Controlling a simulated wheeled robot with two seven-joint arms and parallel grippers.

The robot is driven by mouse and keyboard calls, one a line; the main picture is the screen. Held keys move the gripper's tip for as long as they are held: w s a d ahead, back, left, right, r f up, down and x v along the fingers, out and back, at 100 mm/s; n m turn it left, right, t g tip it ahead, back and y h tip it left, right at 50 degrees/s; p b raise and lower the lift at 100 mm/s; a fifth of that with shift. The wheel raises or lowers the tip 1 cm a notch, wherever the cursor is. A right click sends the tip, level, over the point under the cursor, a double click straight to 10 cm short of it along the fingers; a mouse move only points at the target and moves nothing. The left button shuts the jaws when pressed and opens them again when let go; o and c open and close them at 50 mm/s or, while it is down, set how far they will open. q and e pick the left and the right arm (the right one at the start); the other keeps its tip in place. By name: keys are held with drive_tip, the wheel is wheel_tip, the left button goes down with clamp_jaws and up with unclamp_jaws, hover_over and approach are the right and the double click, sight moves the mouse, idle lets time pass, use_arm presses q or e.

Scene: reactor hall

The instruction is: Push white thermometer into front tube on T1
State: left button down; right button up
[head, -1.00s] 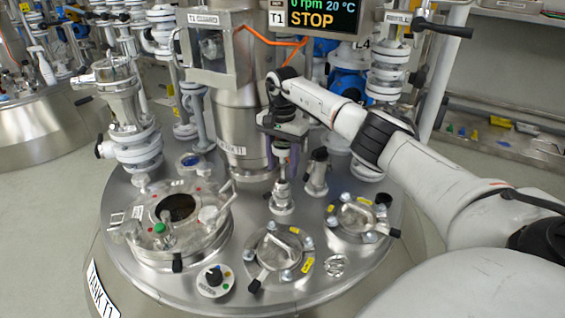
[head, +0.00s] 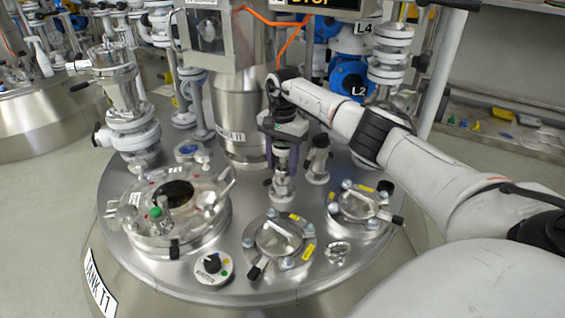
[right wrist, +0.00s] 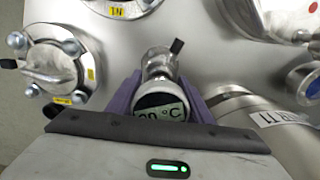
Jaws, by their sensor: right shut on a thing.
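My right gripper (head: 283,152) is shut on the thermometer (right wrist: 160,102), its purple fingers on either side of it. In the right wrist view the thermometer's round display faces the camera and reads in °C. The front tube (head: 282,190) stands on the lid of tank T1 (head: 140,265), directly below the gripper in the head view. The thermometer looks upright and in line with the tube. Fingers and gripper body hide most of it in the head view. I cannot tell how deep its stem is in the tube. My left gripper is not in view.
A second tube (head: 318,165) with a dark top stands close behind and right of the front tube. Clamped lids (head: 278,238) and (head: 358,203) lie in front and to the right. A steel column (head: 238,115) rises behind.

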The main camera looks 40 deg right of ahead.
sight(283, 144)
drive_tip(key=shift+f, duration=0.4)
drive_tip(key=o, duration=1.3)
drive_tip(key=shift+c, duration=0.2)
wheel_tip(283, 144, up, 7)
drive_tip(key=p, duration=0.5)
drive_tip(key=shift+r, duration=0.1)
